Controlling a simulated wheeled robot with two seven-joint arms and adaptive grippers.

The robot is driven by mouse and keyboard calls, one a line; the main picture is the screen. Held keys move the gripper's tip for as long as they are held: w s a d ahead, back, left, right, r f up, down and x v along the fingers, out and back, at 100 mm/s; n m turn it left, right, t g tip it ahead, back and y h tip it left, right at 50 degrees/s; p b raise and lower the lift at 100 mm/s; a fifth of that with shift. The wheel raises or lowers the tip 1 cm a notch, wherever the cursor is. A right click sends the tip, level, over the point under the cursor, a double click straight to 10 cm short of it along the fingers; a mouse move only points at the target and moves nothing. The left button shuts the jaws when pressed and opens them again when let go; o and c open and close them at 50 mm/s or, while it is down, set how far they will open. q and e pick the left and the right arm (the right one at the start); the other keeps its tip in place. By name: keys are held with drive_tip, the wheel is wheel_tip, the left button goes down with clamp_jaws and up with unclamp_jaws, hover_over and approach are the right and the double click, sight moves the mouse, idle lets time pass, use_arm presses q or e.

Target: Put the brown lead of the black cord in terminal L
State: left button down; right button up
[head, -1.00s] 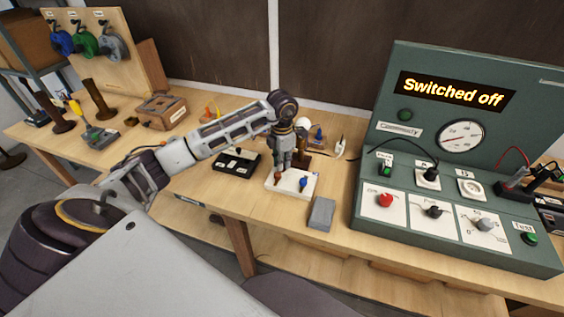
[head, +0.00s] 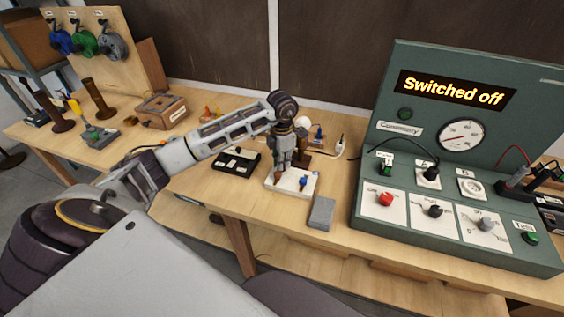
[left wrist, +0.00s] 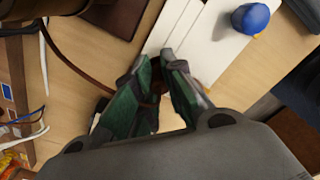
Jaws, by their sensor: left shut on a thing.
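My left gripper (head: 279,172) is over the left part of a white terminal block (head: 295,190) on the bench. In the left wrist view its green-padded fingers (left wrist: 154,66) are shut on a thin brown lead (left wrist: 85,75), which runs in from the upper left. The fingertips are right at the white block (left wrist: 215,45). A blue knob (head: 303,182) stands on the block to the right of the fingers and also shows in the left wrist view (left wrist: 251,18). The fingers hide the lead's end and the terminal under it. My right gripper is out of view.
A grey block (head: 321,213) lies right of the terminal block, and a black tray (head: 236,161) lies to its left. A lamp with a white bulb (head: 303,123) stands close behind. The green test panel (head: 392,160), reading "Switched off", fills the right side.

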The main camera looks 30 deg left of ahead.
use_arm(q)
drive_tip(key=shift+f, duration=0.1)
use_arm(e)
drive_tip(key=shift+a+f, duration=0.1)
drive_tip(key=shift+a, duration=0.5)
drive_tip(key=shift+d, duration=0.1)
use_arm(q)
drive_tip(key=shift+f, duration=0.2)
drive_tip(key=c, duration=1.4)
unclamp_jaws()
drive_tip(key=shift+f, duration=0.1)
drive_tip(key=shift+d, duration=0.1)
drive_tip(key=shift+w+r, duration=0.15)
drive_tip(key=shift+r, duration=0.3)
wheel_tip(320, 180, up, 11)
drive_tip(key=shift+w+r, duration=0.1)
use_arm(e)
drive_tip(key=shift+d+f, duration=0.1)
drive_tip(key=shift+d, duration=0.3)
